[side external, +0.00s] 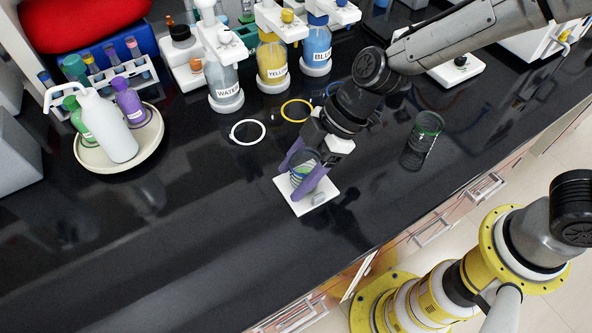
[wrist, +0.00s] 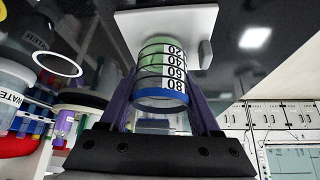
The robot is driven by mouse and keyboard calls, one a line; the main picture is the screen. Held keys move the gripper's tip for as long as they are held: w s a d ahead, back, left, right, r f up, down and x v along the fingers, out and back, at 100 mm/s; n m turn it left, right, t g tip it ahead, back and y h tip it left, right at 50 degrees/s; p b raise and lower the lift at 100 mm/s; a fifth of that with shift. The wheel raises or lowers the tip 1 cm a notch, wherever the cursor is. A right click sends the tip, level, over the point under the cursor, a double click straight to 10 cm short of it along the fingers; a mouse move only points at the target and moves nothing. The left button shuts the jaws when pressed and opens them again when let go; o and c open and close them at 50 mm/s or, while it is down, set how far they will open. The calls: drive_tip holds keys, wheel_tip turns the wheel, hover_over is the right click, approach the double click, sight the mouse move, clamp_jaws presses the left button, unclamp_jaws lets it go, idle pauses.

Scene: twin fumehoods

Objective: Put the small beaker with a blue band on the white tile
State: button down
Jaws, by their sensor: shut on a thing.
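The small beaker with a blue band (wrist: 160,97) is between the purple fingers of my gripper (side external: 300,178), which is shut on it. The white tile (side external: 318,197) lies on the black bench directly below my gripper. In the wrist view the beaker's far end overlaps the tile (wrist: 190,22). I cannot tell whether its base touches the tile or is slightly above it.
A beaker with a green band (side external: 422,140) stands to the right. White (side external: 247,131) and yellow (side external: 297,110) rings lie behind the tile. Water (side external: 225,85), yellow (side external: 272,63) and blue (side external: 317,47) bottles stand at the back. A round tray (side external: 97,161) holds bottles at left. The front-left bench is clear.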

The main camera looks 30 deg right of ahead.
drive_tip(key=shift+c, duration=0.5)
unclamp_jaws()
drive_tip(key=shift+f, duration=0.1)
drive_tip(key=v, duration=1.2)
drive_tip(key=s+d+r+m+t+h, duration=0.2)
drive_tip(key=s+d+m, duration=0.5)
drive_tip(key=d, duration=0.5)
drive_tip(key=s+d+r+m+t+h, duration=0.2)
drive_tip(key=s+d+m+h, duration=0.2)
drive_tip(key=s+d+m, duration=0.3)
drive_tip(key=d+m, duration=0.1)
drive_tip(key=d, duration=0.4)
drive_tip(key=shift+d+r+m, duration=0.2)
drive_tip(key=shift+r+m, duration=0.15)
drive_tip(key=shift+m, duration=0.05)
drive_tip(key=shift+s, duration=0.1)
